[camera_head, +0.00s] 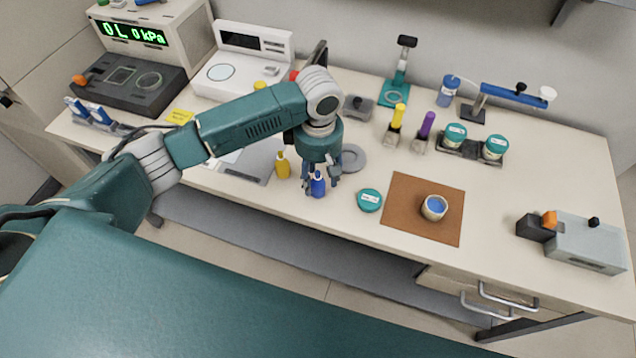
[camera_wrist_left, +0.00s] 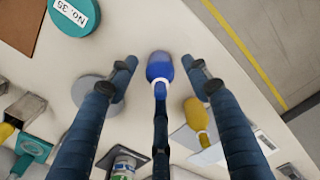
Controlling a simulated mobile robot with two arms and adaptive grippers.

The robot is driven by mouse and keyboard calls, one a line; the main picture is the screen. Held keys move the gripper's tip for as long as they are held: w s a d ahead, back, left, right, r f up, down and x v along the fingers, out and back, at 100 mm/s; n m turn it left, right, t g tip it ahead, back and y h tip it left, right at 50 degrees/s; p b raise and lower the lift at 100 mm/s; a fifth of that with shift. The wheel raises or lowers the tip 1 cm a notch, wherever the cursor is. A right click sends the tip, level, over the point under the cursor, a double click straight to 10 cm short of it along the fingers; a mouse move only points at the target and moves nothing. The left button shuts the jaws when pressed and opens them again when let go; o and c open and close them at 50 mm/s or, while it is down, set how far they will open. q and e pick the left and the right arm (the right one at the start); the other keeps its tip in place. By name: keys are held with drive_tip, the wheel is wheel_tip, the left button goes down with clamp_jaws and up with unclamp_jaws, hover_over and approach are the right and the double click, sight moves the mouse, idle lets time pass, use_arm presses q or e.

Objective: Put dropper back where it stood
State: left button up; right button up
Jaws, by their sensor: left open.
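A small blue dropper bottle (camera_head: 317,184) stands near the front edge of the table. My left gripper (camera_head: 320,188) is directly over it, with its fingers reaching down around it. In the left wrist view the blue dropper bottle (camera_wrist_left: 158,67) shows between the spread fingertips (camera_wrist_left: 161,70), with gaps to the left and right fingers. The gripper is open. A yellow dropper bottle (camera_head: 283,166) stands just left of the gripper, and it also shows in the left wrist view (camera_wrist_left: 196,114). My right gripper is not in view.
A teal-lidded jar (camera_head: 369,200) stands right of the gripper, beside a brown mat (camera_head: 400,222) with a small cup of blue contents (camera_head: 434,207). A grey disc (camera_head: 353,158) lies behind. Yellow (camera_head: 396,117) and purple (camera_head: 427,125) upright items stand farther back. The front table edge is close.

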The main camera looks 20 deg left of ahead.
use_arm(q)
wheel_tip(320, 180, up, 8)
drive_tip(key=shift+r+b, duration=0.2)
drive_tip(key=shift+b, duration=0.1)
drive_tip(key=shift+f, duration=0.1)
idle(0.4)
